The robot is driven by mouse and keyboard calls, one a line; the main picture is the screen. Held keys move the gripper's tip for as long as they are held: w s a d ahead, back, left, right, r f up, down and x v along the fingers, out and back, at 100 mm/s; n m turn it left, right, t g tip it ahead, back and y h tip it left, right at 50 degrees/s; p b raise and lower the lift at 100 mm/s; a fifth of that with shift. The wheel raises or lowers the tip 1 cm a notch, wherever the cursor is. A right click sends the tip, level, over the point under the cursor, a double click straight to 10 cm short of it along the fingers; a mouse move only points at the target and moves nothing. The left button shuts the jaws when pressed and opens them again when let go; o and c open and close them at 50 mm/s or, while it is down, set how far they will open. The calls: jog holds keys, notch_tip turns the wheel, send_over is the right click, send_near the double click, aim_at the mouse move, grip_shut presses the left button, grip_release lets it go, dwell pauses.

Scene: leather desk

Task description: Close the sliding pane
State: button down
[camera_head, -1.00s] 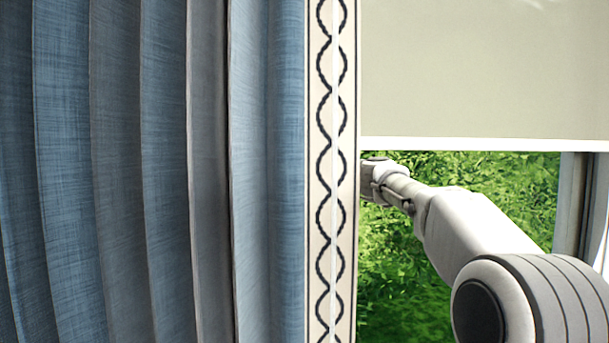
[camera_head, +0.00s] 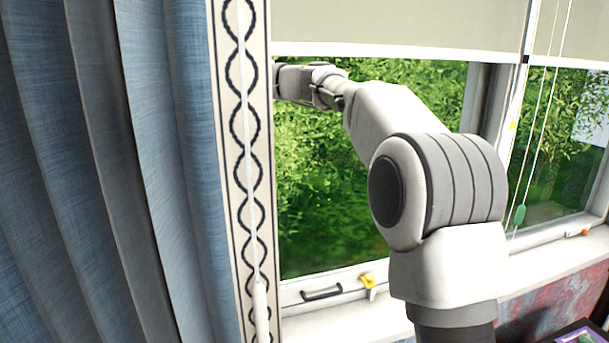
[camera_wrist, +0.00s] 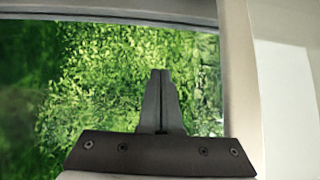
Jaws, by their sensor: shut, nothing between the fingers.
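The window (camera_head: 340,210) stands behind my arm in the head view, with a pale frame and a low sill rail bearing a dark handle (camera_head: 322,292) and a yellow catch (camera_head: 368,281). Which part is the sliding pane, and how far open it stands, I cannot tell. My gripper (camera_wrist: 160,73) is shut and empty in the wrist view, with foliage beyond its tips. A pale upright frame bar (camera_wrist: 239,65) is right of it, and a grey bar (camera_wrist: 110,14) crosses above. In the head view my fingers are hidden behind the curtain's edge.
A blue curtain (camera_head: 165,130) with a patterned border (camera_head: 240,160) covers the left. A pale roller blind (camera_head: 400,25) hangs over the window top. Thin cords (camera_head: 538,110) hang at the right. A second window section (camera_head: 560,140) is right of the frame post.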

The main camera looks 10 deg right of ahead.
jog(key=w+d+p, duration=0.3)
jog(key=d, duration=1.2)
jog(key=w+b+v, duration=0.1)
jog(key=b+v, duration=0.3)
jog(key=v, duration=0.6)
jog(key=s+a+f+n+g+h+b, duration=0.1)
jog(key=s+a+f+g+h+b, duration=0.15)
jog(key=s+f, duration=0.55)
jog(key=s+a+f+n+g+h+b, duration=0.1)
jog(key=s+a+f+h+b, duration=0.25)
jog(key=s+f, duration=0.5)
jog(key=s+d+f+n+h, duration=0.2)
jog(key=s+f+h, duration=0.2)
jog(key=s+f, duration=0.5)
jog(key=s+d+f+n+h, duration=0.2)
jog(key=s+f+h, duration=0.3)
jog(key=s+f, duration=0.5)
jog(key=s+d+g, duration=0.1)
jog(key=s, duration=0.5)
jog(key=shift+d+f+n, duration=0.3)
jog(key=shift+f+n, duration=0.05)
jog(key=shift+n, duration=0.05)
